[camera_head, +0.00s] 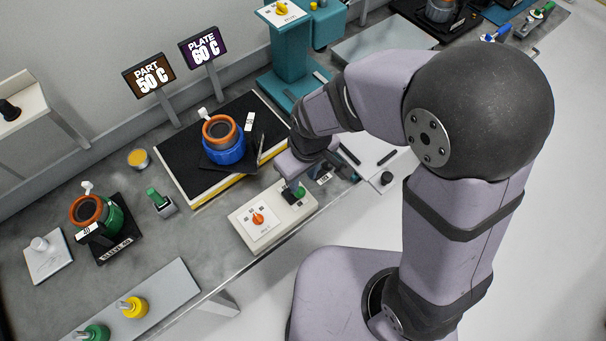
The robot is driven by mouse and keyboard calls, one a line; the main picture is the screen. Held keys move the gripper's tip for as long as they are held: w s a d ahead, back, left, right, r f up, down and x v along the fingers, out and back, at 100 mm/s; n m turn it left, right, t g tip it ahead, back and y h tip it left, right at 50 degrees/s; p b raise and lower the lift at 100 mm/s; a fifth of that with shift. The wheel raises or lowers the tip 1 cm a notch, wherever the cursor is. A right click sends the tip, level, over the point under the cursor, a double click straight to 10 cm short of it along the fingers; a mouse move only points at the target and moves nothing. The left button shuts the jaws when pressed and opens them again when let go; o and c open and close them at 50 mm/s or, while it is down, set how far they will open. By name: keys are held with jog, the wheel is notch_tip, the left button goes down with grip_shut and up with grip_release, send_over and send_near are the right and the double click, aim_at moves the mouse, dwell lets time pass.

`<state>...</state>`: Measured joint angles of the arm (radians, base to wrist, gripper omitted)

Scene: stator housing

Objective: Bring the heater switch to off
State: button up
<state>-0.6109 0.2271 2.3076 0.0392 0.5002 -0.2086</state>
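A beige control box (287,223) sits at the front edge of the bench, in front of the black heating plate (183,152). On its left is an orange knob (258,219) on a white marked panel. On its right is a green knob or button (300,193). No label I can read says which one is the heater switch. My gripper (294,184) points down over the box's right end, close to the green part. Its fingers are small and partly hidden by my wrist, so I cannot tell their opening or any contact.
A blue housing (225,150) with an orange ring stands on the plate. Signs behind read PART 50 C (149,76) and PLATE 60 C (204,48). A teal press-like stand (290,60) stands behind my arm. A green part with an orange ring (112,217) stands left.

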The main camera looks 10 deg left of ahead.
aim_at(300, 191)
jog(key=shift+w+a+f+b, duration=0.15)
jog(key=shift+f+b, duration=1.5)
jog(key=shift+f, duration=0.25)
jog(key=shift+w+a+f+b, duration=0.15)
jog(key=shift+f+b, duration=1.5)
jog(key=shift+f, duration=0.2)
jog(key=shift+f, duration=0.25)
jog(key=c, duration=0.6)
jog(key=shift+w+a+r+p, duration=0.25)
jog(key=shift+w+r+p, duration=0.05)
jog(key=shift+r, duration=0.05)
jog(key=shift+w+a+r+p, duration=0.3)
jog(key=shift+w+a+p, duration=0.25)
jog(key=shift+w+a, duration=0.3)
jog(key=shift+w+a+f, duration=0.1)
jog(key=shift+w+a, duration=0.65)
jog(key=shift+a, duration=0.05)
jog(key=shift+w+a+f, duration=0.6)
jog(key=shift+w+a, duration=0.3)
jog(key=o, duration=0.7)
jog(key=shift+s+d, duration=0.1)
